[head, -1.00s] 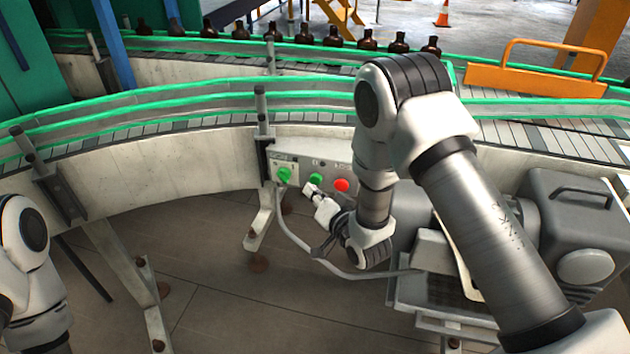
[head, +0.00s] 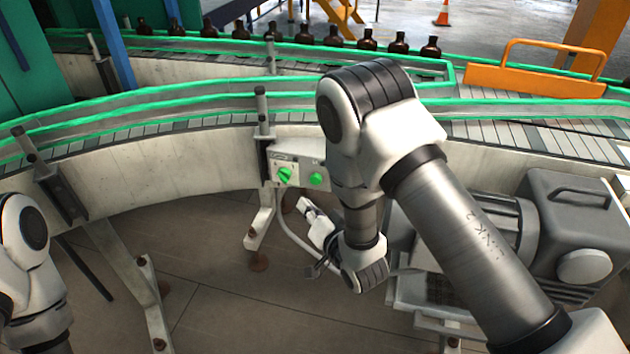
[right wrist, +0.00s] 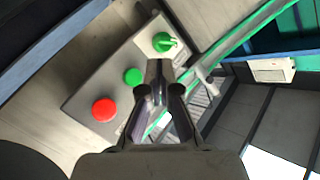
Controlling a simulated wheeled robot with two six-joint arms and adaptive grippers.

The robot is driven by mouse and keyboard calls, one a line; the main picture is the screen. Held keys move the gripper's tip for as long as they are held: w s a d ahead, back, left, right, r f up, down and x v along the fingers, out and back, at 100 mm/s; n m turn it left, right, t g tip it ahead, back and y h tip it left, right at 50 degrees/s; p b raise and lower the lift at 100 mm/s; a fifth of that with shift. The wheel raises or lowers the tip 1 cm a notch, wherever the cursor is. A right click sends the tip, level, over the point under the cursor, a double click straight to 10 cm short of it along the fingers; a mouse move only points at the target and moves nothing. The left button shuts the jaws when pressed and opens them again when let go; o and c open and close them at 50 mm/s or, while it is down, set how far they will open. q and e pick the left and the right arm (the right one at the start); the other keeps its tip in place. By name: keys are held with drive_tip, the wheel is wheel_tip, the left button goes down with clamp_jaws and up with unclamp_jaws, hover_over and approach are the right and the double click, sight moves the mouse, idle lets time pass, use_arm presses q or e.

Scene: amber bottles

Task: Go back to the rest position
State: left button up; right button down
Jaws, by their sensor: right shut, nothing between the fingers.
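My right gripper (head: 306,207) is in front of the control panel, a little below it in the head view, and is shut with nothing in it. In the right wrist view its fingers (right wrist: 158,72) are together, apart from the panel as far as I can tell. The panel (head: 298,160) carries a green rotary switch (head: 285,174) and a green button (head: 316,179). A red button (right wrist: 104,110) shows in the right wrist view; my right arm hides it in the head view. Of my left arm only links show at the left edge; its gripper is out of view.
A curved conveyor (head: 180,118) with green rails runs behind the panel. Several amber bottles (head: 336,36) stand on the far belt. A grey motor unit (head: 575,235) is at the right, near my right arm. An orange guard (head: 535,80) stands behind. The floor at centre left is open.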

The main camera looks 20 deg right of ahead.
drive_tip(key=s+d+f+g+h, duration=0.1)
drive_tip(key=s+d+f+g, duration=0.2)
drive_tip(key=s+f, duration=0.45)
drive_tip(key=s+d+f+g+h, duration=0.2)
drive_tip(key=s+d+f+g, duration=0.3)
drive_tip(key=f, duration=0.4)
drive_tip(key=s+f+n+g, duration=0.2)
drive_tip(key=s+g, duration=0.2)
drive_tip(key=s, duration=0.6)
drive_tip(key=s+f+n+g, duration=0.2)
drive_tip(key=s+f+g, duration=0.1)
drive_tip(key=s, duration=0.7)
drive_tip(key=shift+s+f+n+g, duration=0.15)
drive_tip(key=shift+s+n+g, duration=0.2)
drive_tip(key=shift+g, duration=0.25)
drive_tip(key=shift+s, duration=0.1)
